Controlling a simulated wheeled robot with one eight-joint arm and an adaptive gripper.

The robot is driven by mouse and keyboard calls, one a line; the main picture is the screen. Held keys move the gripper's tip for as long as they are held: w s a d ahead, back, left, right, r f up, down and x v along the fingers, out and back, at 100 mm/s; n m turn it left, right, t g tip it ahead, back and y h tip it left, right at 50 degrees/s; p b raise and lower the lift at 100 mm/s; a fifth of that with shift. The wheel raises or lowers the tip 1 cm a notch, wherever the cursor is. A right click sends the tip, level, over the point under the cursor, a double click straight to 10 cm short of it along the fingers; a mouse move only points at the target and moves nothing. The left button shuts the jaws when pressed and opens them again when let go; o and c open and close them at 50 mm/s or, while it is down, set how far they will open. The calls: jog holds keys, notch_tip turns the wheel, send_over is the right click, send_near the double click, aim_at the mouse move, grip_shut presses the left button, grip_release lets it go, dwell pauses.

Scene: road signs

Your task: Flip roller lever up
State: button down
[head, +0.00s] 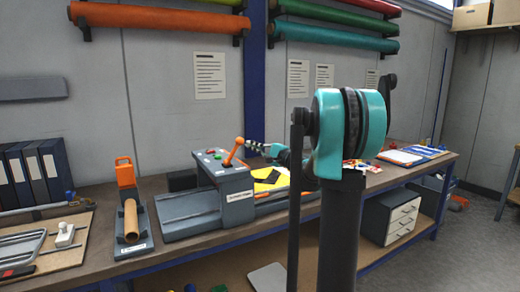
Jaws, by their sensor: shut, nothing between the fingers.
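The roller machine (222,185) is a grey box with a labelled front, standing on the workbench. Its orange lever (234,151) sticks up from the top, tilted to the right, with an orange knob at the upper end. Red and green buttons sit on the top panel left of the lever. My gripper (248,144) is small in this view and appears shut and empty. It is right beside the lever knob on the right; whether it touches is too small to tell. My arm hides part of the bench to the right.
The workbench (92,258) runs along the wall. A device with an orange handle (125,172) and a brown roll (131,220) stands left of the machine. Dark binders (35,175) stand at left. Coloured rolls (160,17) hang above.

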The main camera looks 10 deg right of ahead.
jog(key=shift+s+a+r, duration=0.15)
jog(key=shift+s+a, duration=0.1)
jog(key=shift+a, duration=0.1)
jog(key=shift+r, duration=0.1)
jog(key=shift+a+r+n, duration=0.2)
jog(key=shift+n, duration=0.2)
jog(key=shift+s+a+r+g, duration=0.1)
jog(key=shift+g, duration=0.2)
jog(key=s+a+r+n+g+h, duration=0.1)
jog(key=s+a+r+n+h, duration=0.1)
jog(key=a+n, duration=0.3)
jog(key=s+a+r+n+g+h, duration=0.1)
jog(key=s+a+n+h, duration=0.1)
jog(key=a+n, duration=0.3)
jog(key=shift+a+r+h, duration=0.4)
jog(key=shift+a+h, duration=0.1)
jog(key=shift+a, duration=0.45)
dwell(0.3)
